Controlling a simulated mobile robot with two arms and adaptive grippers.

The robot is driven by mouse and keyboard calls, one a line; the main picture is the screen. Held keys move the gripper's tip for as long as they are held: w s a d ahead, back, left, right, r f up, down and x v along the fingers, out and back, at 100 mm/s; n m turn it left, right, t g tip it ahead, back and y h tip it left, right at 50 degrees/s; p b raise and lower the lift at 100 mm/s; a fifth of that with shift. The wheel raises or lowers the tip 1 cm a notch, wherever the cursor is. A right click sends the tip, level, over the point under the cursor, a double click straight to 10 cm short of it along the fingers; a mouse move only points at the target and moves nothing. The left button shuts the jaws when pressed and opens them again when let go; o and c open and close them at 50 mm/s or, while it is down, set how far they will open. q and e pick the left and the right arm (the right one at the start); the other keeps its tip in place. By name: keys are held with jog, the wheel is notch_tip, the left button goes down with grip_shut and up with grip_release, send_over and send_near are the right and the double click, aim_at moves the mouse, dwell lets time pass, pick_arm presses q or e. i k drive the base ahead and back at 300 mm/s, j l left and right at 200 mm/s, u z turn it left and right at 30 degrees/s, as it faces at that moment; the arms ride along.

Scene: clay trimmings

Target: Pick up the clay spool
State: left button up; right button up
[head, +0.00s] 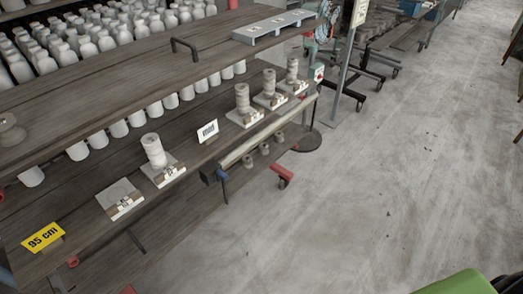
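Several grey, ridged clay cylinders stand upright on pale numbered plates on the middle shelf. One cylinder (153,151) is left of the "mid" card. Three more stand to its right: a near one (242,98), a middle one (269,83) and a far one (292,69). A grey-brown, spool-like piece (10,131) sits at the left end of the upper shelf, partly cut off by the picture edge. I cannot tell which of these is the clay spool. Neither of my grippers shows in the head view.
An empty numbered plate (121,197) lies left of the nearest cylinder. A yellow "95 cm" sign (43,238) and the white "mid" card (208,131) stand on the shelf. White bottles (75,50) fill the upper left. The concrete floor (400,170) is open at right.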

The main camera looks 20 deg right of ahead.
aim_at(264, 147)
jog(key=i+l+u, duration=0.35)
jog(key=l, duration=0.3)
jog(key=i+l+u, duration=0.2)
jog(key=l, duration=0.15)
jog(key=i+l+u, duration=0.15)
jog(key=l, duration=0.25)
jog(key=i+l+u, duration=0.2)
jog(key=l, duration=0.2)
jog(key=k, duration=0.05)
